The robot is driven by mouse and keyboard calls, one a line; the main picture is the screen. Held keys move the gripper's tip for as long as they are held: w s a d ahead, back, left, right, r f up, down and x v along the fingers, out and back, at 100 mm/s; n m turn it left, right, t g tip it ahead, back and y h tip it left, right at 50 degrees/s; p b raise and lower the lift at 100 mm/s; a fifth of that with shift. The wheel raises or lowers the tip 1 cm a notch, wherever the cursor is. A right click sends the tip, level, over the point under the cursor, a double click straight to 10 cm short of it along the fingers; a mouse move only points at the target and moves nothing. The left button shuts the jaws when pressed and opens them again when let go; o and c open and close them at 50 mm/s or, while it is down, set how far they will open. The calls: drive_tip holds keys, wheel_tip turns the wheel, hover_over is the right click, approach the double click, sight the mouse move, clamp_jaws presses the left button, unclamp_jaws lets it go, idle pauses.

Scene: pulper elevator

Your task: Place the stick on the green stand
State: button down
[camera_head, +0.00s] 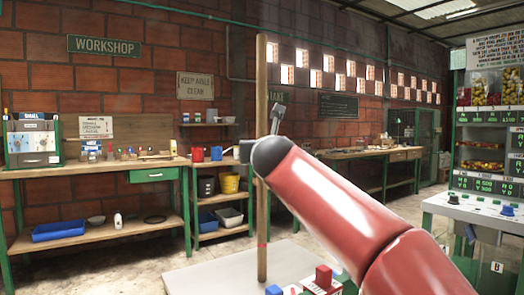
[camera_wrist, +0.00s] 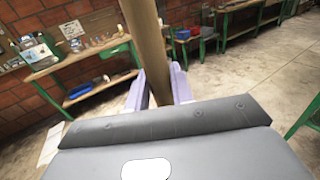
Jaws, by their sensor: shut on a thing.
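The stick (camera_head: 262,75) is a long brown wooden pole with a red mark near its lower end, standing about upright in the head view. In the wrist view the stick (camera_wrist: 147,40) runs between the two pale purple fingers of my gripper (camera_wrist: 158,88), which is shut on it. In the head view my red arm crosses in front of the stick and hides most of the gripper. The stick's lower end is over a pale grey slab; I cannot tell whether it touches. I cannot make out the green stand for certain.
A workbench (camera_head: 95,172) with green legs stands at the left wall. A white-topped table (camera_head: 470,207) and a dispenser rack (camera_head: 488,130) stand at the right. Open floor lies between.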

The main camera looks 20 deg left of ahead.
drive_tip(key=c, duration=1.2)
unclamp_jaws()
drive_tip(key=b+v, duration=0.1)
drive_tip(key=v, duration=1.1)
drive_tip(key=shift+r, duration=0.1)
